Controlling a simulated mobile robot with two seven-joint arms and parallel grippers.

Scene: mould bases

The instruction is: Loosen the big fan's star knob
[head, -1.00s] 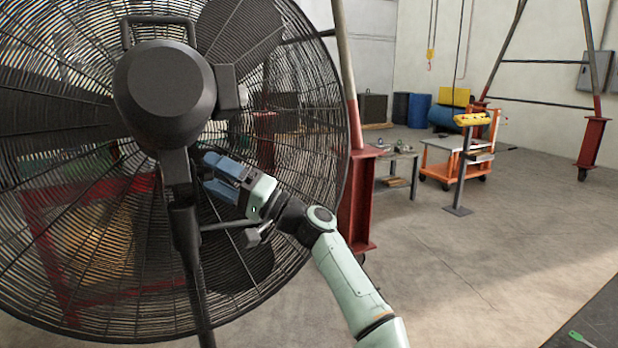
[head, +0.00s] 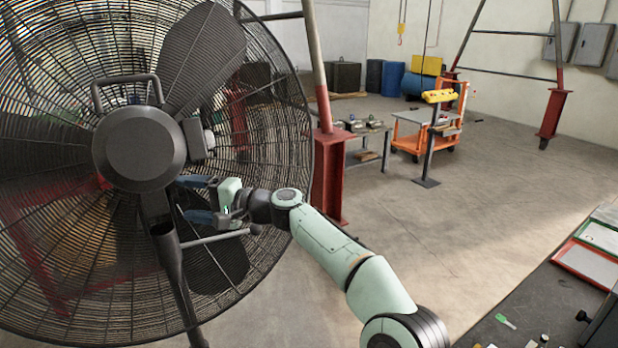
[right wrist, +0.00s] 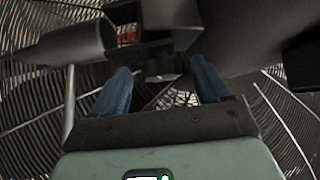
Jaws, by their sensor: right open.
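The big fan (head: 140,147) fills the left of the head view, with its round dark motor housing, wire cage and dark post (head: 172,265). My right gripper (head: 188,199) is just right of the post, below the motor housing, its blue fingers apart and pointing left at the post. In the right wrist view, my right gripper (right wrist: 160,88) has open space between its fingers, with dark fan parts beyond them. I cannot pick out the star knob in either view; the post area between the fingers is dark and partly hidden. My left gripper is not in view.
A grey bar (head: 215,238) sticks out right from the post, just below my gripper. A red steel column (head: 330,175) stands right of the fan. A dark bench (head: 545,305) with trays is at lower right. An orange cart (head: 410,146) stands farther back; the middle floor is clear.

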